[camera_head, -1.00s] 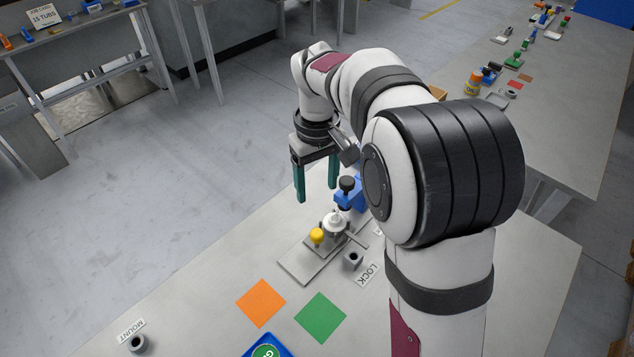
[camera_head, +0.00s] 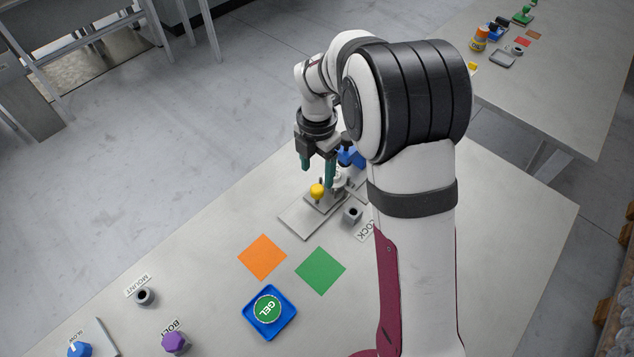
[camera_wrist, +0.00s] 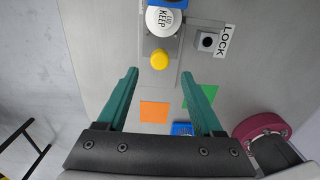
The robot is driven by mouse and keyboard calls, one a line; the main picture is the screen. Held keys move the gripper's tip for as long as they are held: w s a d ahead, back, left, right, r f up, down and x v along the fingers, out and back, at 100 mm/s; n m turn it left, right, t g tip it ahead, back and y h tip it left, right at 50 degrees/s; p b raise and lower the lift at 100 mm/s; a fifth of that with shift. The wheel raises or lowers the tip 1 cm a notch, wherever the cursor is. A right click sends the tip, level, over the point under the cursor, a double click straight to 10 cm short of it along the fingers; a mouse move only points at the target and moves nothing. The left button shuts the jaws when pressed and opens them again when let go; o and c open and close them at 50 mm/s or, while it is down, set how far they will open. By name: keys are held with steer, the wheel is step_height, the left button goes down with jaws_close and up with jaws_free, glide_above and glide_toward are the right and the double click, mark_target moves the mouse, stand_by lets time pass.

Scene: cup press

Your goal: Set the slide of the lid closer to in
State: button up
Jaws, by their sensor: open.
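The lid closer is a grey plate (camera_head: 298,218) carrying a slide with a yellow knob (camera_head: 317,190) and a blue upright (camera_head: 352,157), partly hidden behind my arm. In the wrist view the yellow knob (camera_wrist: 159,60) sits just below a white round tub marked KEEP LID (camera_wrist: 163,20), under the blue part (camera_wrist: 168,3) at the top edge. My gripper (camera_head: 318,174) is open with green fingers, above the lid closer close to the yellow knob. In the wrist view the fingers (camera_wrist: 165,76) point toward the knob with a gap between them, and nothing is held.
A grey socket (camera_head: 352,214) with a LOCK label stands beside the plate. Orange (camera_head: 262,257) and green (camera_head: 320,269) squares lie in front. A blue GEL tray (camera_head: 270,312), a MOUNT socket (camera_head: 145,296) and a purple BOLT knob (camera_head: 175,343) are nearer.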

mark_target(317, 188)
step_height(317, 188, down, 6)
steer(key=shift+r, duration=0.1)
jaws_close()
stand_by(0.4)
stand_by(1.1)
